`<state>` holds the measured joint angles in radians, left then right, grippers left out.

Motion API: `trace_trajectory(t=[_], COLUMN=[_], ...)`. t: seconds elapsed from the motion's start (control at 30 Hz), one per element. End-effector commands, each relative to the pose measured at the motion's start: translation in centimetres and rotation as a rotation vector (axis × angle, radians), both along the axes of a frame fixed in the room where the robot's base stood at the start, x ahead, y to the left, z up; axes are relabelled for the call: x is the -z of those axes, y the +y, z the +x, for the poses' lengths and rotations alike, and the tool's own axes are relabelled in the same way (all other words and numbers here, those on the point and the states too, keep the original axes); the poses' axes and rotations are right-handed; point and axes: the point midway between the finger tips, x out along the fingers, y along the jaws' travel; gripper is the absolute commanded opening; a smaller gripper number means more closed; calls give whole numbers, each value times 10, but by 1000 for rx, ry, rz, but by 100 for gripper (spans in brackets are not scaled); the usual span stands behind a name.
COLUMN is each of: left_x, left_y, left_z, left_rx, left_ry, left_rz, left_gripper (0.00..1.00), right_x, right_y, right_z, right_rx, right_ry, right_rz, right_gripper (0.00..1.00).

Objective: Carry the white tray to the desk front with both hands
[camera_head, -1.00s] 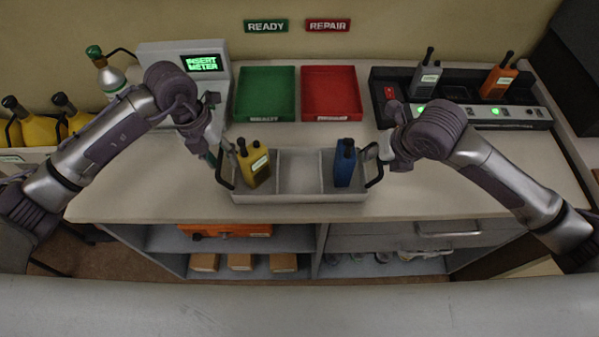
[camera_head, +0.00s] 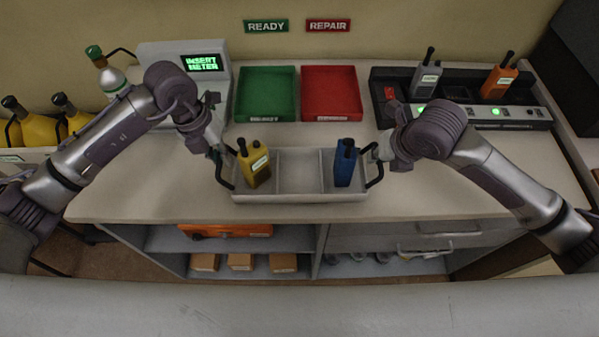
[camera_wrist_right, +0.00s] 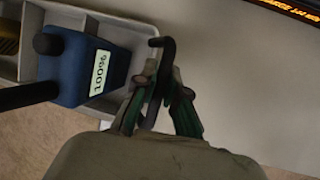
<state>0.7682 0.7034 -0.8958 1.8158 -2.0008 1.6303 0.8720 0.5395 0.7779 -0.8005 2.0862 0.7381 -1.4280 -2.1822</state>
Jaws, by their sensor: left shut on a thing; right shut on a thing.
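The white tray (camera_head: 300,197) is at the front edge of the desk, with a dark handle at each end. A yellow radio (camera_head: 254,165) stands in its left compartment and a blue radio (camera_head: 345,164) in its right one; the middle compartment is empty. My left gripper (camera_head: 220,150) is shut at the tray's left handle (camera_head: 224,172). My right gripper (camera_head: 376,152) is shut on the right handle (camera_head: 376,175). In the right wrist view its green-lined fingers (camera_wrist_right: 163,98) close around the dark handle beside the blue radio (camera_wrist_right: 92,65). Any gap beneath the tray cannot be told.
A green bin (camera_head: 265,118) and a red bin (camera_head: 331,117) stand behind the tray. A charger rack (camera_head: 520,115) holds a grey radio (camera_head: 426,75) and an orange radio (camera_head: 498,78). A meter station (camera_head: 180,48) is at back left. Open desk (camera_head: 480,165) lies at right.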

Motion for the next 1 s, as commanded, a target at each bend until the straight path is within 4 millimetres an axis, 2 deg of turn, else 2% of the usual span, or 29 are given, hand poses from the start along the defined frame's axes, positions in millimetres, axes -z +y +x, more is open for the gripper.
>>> trace_trajectory(t=[0.27,0.6,1.0], left_x=[-16,-47,-51], left_y=[0,0,0], left_z=[1,1,1], left_rx=[0,0,0], left_ry=[-2,-2,-2], left_rz=[0,0,0], left_gripper=[0,0,0], right_x=[-17,-47,-51], right_y=[0,0,0], right_z=[1,1,1], right_rx=[1,1,1], right_ry=[-4,-3,-3], right_rz=[0,0,0], right_gripper=[0,0,0])
